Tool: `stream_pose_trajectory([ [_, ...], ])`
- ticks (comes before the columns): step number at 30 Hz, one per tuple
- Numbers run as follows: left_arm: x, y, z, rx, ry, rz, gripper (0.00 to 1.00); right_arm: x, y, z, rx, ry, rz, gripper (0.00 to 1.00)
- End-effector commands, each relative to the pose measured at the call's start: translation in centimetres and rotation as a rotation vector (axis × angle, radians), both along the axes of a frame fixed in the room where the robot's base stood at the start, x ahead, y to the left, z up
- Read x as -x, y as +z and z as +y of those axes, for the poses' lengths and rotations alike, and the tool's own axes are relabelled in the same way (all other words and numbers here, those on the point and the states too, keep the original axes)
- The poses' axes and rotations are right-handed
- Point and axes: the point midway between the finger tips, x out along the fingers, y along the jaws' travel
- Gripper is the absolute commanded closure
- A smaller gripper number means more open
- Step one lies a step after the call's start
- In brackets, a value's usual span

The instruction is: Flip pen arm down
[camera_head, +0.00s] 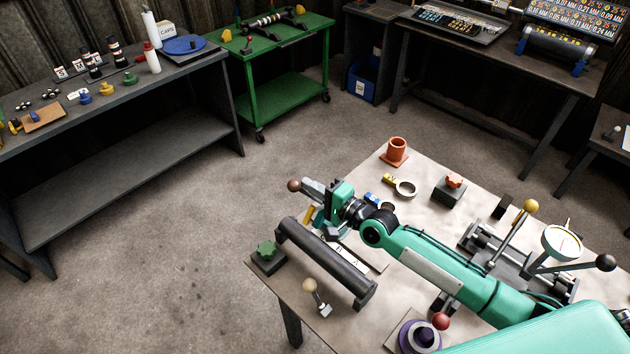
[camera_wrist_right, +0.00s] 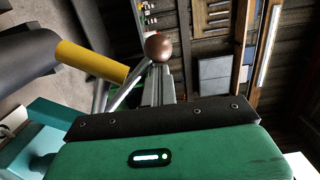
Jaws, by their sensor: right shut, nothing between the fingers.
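My right gripper (camera_head: 316,190) is shut with nothing between its fingers. It is above the far left part of the tan table, past the upper end of a dark roller (camera_head: 330,266). A brown ball knob (camera_head: 294,186) is just beyond the fingertips. In the right wrist view the knob (camera_wrist_right: 158,47) shows at the finger ends (camera_wrist_right: 160,84); I cannot tell whether they touch. A yellow cylinder (camera_wrist_right: 92,62), apparently the pen of the pen arm, points toward thin grey rods near the knob. It also shows below the gripper (camera_head: 309,214). My left gripper is not in view.
Open floor lies to the left.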

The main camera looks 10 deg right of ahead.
Motion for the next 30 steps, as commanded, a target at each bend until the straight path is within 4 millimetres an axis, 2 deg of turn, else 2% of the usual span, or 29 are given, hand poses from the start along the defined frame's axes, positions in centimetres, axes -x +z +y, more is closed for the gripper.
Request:
stream_pose_trajectory([
  [13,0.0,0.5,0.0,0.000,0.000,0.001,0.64,0.7,-0.8,1.1,0.179,0.000,-0.119,1.00],
  [30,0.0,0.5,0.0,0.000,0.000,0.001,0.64,0.8,-1.0,1.3,0.200,0.000,-0.133,1.00],
])
